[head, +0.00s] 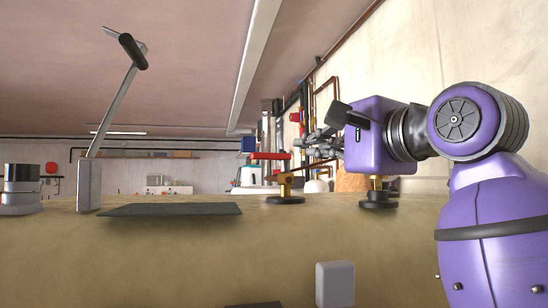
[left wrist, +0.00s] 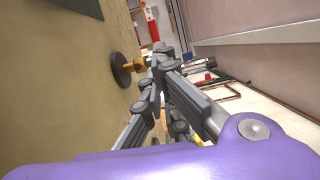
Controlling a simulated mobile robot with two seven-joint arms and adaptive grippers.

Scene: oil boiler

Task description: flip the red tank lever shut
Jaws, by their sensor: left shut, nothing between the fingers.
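The red lever (head: 270,156) lies level on top of a brass valve (head: 285,184) and points left. The valve stands on a black round foot (head: 286,200) on the tan surface. My left gripper (head: 303,146) is shut and empty just right of the lever, fingers pointing left; I cannot tell whether it touches. In the left wrist view the shut fingers (left wrist: 160,58) are beside the brass valve (left wrist: 136,66) and its black foot (left wrist: 119,69). A red patch shows beyond the fingertips; I cannot tell whether it is the lever. My right gripper is not in view.
Another brass fitting with a black foot (head: 377,200) stands under my left gripper's body. A dark plate (head: 170,210), a long black-gripped handle (head: 115,105) on a metal post (head: 88,186) and a grey block (head: 335,284) stand around. Pipes (head: 327,90) run along the right wall.

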